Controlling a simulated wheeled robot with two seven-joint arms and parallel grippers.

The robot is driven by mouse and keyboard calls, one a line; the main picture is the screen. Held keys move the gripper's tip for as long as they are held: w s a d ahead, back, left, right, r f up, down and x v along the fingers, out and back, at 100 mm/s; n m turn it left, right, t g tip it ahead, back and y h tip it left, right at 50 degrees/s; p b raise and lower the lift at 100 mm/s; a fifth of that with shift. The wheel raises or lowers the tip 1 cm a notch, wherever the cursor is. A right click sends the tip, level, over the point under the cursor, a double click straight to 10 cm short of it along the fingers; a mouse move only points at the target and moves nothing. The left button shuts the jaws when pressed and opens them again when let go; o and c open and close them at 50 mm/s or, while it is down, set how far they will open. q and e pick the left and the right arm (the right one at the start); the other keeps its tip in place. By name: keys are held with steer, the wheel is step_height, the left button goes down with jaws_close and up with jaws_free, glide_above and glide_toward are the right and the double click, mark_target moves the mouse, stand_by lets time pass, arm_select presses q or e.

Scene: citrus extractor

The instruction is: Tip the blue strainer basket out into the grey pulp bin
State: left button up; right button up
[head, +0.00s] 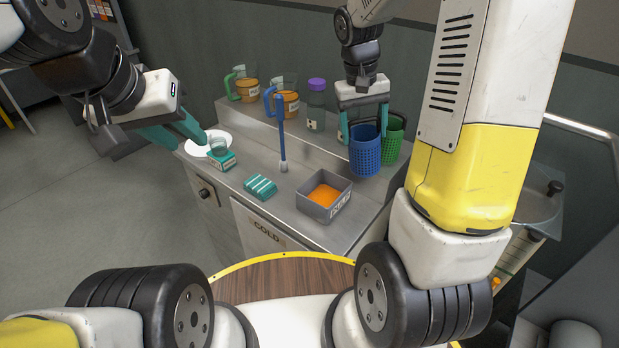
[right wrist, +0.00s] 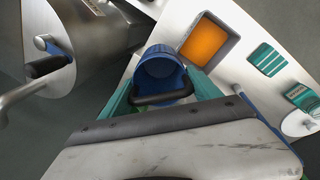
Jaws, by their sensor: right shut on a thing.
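The blue strainer basket (head: 365,155) is upright at the right end of the steel counter, between the fingers of my right gripper (head: 364,128). That gripper is shut on the basket. The right wrist view shows its open top and dark handle (right wrist: 160,98); I cannot tell what is inside, or whether its base touches the counter. The grey pulp bin (head: 341,208), with orange pulp in it, stands in front and to the left of the basket. It also shows in the right wrist view (right wrist: 232,50). My left gripper (head: 192,145) is open and empty near a white plate.
A green basket (head: 393,145) stands close behind the blue one. A teal striped cloth (head: 260,187), a blue-handled brush (head: 282,135) and a teal box (head: 222,162) are left of the bin. Orange-filled jugs (head: 285,103) and a purple-capped bottle (head: 316,105) stand on the back ledge.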

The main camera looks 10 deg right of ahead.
mark_target(368, 118)
steer(key=shift+r, duration=0.1)
stand_by(0.3)
steer(key=shift+r, duration=2.9)
